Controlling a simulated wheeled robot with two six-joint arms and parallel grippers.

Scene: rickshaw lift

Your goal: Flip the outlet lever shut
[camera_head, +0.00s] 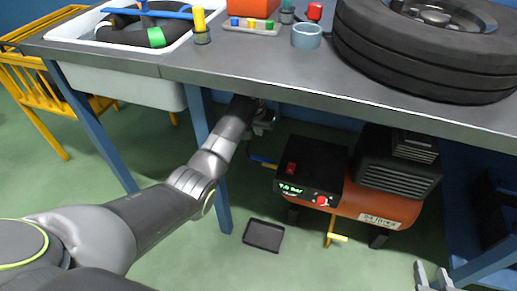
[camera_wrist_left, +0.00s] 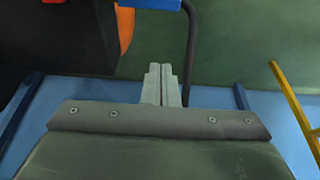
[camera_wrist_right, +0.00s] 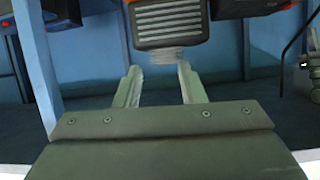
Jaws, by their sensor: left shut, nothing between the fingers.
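The air compressor (camera_head: 345,200) is an orange tank with a black control box, standing under the bench. A blue lever-like part (camera_head: 262,161) sticks out from its left side; I take it for the outlet lever. In the left wrist view a blue part (camera_wrist_left: 152,3) shows at the top edge, beyond the fingertips, with a dark hose beside it. My left gripper (camera_head: 268,118) reaches under the bench, partly hidden by its edge; its fingers (camera_wrist_left: 163,72) are shut, empty and apart from the blue part. My right gripper (camera_head: 433,272) is open and empty, low at the right; it also shows in its wrist view (camera_wrist_right: 157,72).
The bench (camera_head: 250,72) overhangs the compressor, with a tyre (camera_head: 430,50) on top. A blue bench leg (camera_head: 215,165) stands close beside my left forearm. A dark tray (camera_head: 263,235) lies on the green floor. A yellow handle (camera_head: 338,238) sticks out below the tank.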

